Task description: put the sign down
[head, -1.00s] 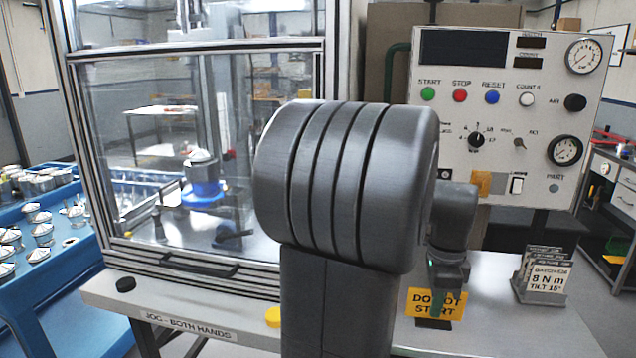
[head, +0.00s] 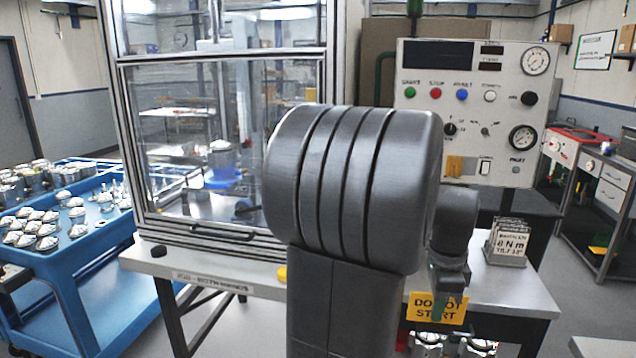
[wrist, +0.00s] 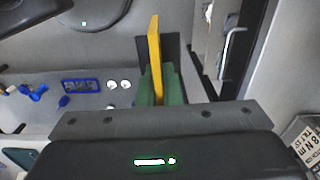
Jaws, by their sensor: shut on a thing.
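The yellow sign (head: 424,309) reads DO NOT START and hangs upright from my gripper (head: 447,290) in the head view, partly covered by it. The sign shows in front of the bench's front edge there. In the wrist view the sign (wrist: 155,50) is seen edge-on as a thin yellow strip. The green finger pads of my gripper (wrist: 160,88) are closed on both sides of it. A dark patch lies behind the sign in that view; I cannot tell whether it is the sign's foot.
The grey bench top (head: 515,290) has free room at right, before a card rack (head: 508,243). A control panel (head: 470,115) and a glazed press enclosure (head: 200,150) stand behind. A blue cart (head: 75,255) with metal housings is at left. Shiny parts show below the sign.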

